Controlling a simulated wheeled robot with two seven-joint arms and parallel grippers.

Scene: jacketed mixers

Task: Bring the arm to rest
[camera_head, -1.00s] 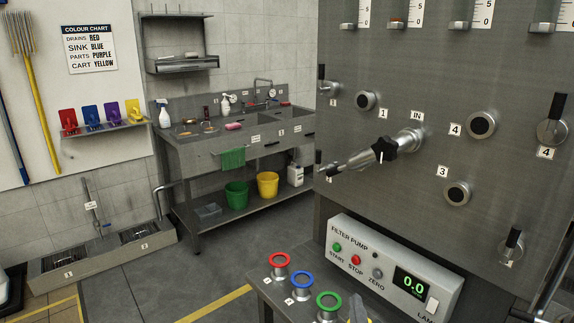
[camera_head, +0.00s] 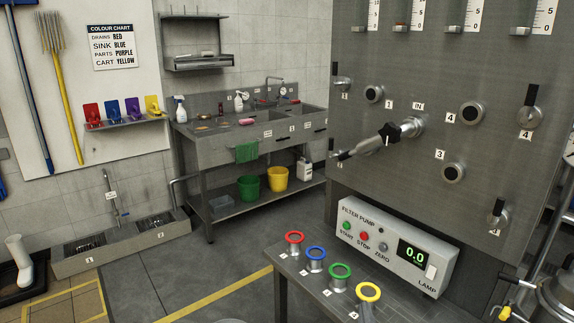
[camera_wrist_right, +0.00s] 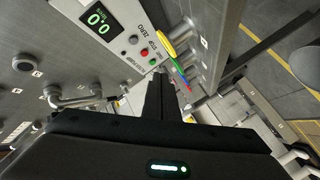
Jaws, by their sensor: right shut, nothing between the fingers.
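My right gripper (camera_wrist_right: 161,82) shows in the right wrist view. Its two dark fingers are together, with nothing between them. It is in the air near the filter pump box, which shows turned over in that view (camera_wrist_right: 112,22). In the head view I cannot make out this gripper clearly. My left gripper is in neither view.
The filter pump box (camera_head: 397,245) reads 0.0. Red (camera_head: 294,237), blue, green and yellow rings stand on a bench by the grey panel (camera_head: 440,80). A sink unit (camera_head: 220,150) stands behind. Grey floor (camera_head: 190,270) is open at centre left.

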